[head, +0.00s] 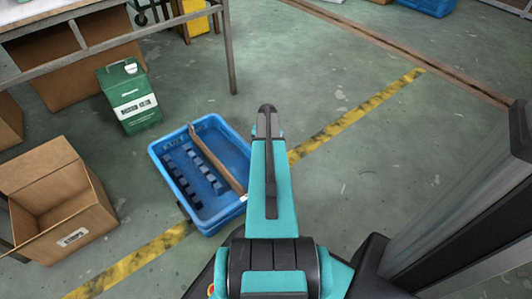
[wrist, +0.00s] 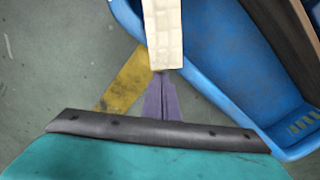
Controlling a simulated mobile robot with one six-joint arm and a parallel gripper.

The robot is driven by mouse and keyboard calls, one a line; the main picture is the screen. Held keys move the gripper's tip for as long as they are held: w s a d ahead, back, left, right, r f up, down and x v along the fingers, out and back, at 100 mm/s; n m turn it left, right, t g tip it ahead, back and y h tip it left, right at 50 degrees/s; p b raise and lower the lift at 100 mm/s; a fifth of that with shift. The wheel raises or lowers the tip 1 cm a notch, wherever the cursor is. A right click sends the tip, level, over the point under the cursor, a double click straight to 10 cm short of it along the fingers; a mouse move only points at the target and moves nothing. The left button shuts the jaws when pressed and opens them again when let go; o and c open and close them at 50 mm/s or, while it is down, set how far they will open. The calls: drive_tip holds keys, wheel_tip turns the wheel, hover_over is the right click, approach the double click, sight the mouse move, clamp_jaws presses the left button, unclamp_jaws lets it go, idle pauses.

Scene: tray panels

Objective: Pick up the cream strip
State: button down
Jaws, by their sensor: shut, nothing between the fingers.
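The cream strip (wrist: 164,36) shows at the top centre of the wrist view, long and pale with faint segments. Its far end is cut off by the frame edge. My gripper (wrist: 161,78) is shut and empty, its purple-grey fingertips at the strip's near end. Whether they touch it I cannot tell. The strip overlaps the blue crate's outer edge in the picture; what it rests on is unclear.

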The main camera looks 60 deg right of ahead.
drive_tip(key=d+r+p, duration=0.3)
drive_tip(key=r+p, duration=0.2)
drive_tip(key=r, duration=0.5)
drive_tip(key=shift+w, duration=0.35)
idle(0.3)
